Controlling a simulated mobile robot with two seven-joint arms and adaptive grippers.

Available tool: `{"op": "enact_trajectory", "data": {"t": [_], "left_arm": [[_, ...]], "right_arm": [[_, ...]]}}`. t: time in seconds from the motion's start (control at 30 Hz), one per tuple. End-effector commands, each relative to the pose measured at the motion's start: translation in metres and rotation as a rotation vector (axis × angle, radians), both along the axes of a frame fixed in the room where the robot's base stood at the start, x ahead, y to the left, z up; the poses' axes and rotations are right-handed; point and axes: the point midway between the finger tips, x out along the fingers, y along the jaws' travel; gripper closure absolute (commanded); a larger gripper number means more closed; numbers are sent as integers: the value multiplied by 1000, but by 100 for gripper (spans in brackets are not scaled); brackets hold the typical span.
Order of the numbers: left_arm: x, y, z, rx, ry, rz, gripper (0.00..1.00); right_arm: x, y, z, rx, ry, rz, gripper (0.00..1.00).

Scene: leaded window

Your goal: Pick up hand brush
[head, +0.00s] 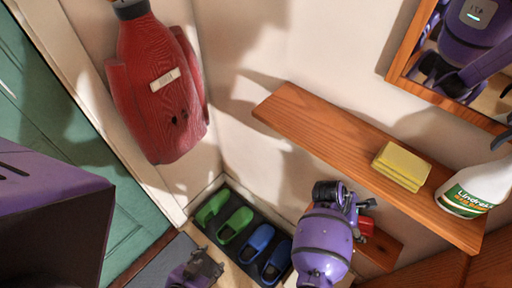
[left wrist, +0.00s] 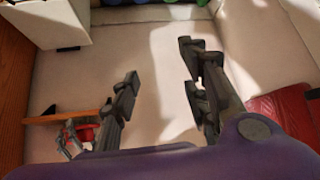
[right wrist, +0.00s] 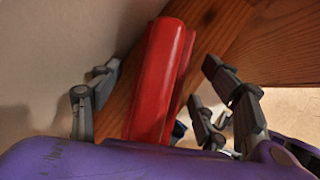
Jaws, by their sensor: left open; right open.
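A smooth red object, likely the hand brush (head: 366,226), is at a small low wooden shelf; its bristles cannot be made out. My right gripper (head: 350,204) is open beside it. In the right wrist view, the red object (right wrist: 158,80) stands up long and narrow between the spread fingers of the right gripper (right wrist: 165,95), with no clear grip on it. It also shows at the left of the left wrist view (left wrist: 84,131). My left gripper (head: 208,264) is open and empty, low near the shoes; its fingers (left wrist: 158,85) show apart against the pale wall.
A long wooden shelf (head: 330,135) holds a yellow sponge block (head: 402,166) and a white spray bottle (head: 478,187). A mirror (head: 398,70) hangs above. A red garment (head: 155,95) hangs on the wall. Green and blue shoes (head: 236,222) lie on a dark mat. A green door (head: 60,130) is left.

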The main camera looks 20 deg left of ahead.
Motion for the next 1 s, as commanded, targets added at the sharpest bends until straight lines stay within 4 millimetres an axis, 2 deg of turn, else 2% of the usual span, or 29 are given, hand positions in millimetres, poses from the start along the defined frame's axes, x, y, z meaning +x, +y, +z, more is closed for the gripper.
{"op": "enact_trajectory", "data": {"t": [0.17,0.3,0.57,0.87,1.0], "left_arm": [[-10,2,-2,1,15,5,58],[-22,4,-5,4,35,11,58],[-23,4,-5,4,37,12,58],[-21,4,-2,4,33,11,58],[-15,3,6,2,19,11,58]], "right_arm": [[1,0,1,0,-2,0,31],[1,0,1,0,-2,0,48],[1,0,1,0,-2,0,82],[1,0,3,1,-4,0,84],[3,-1,12,0,-6,0,84]]}}
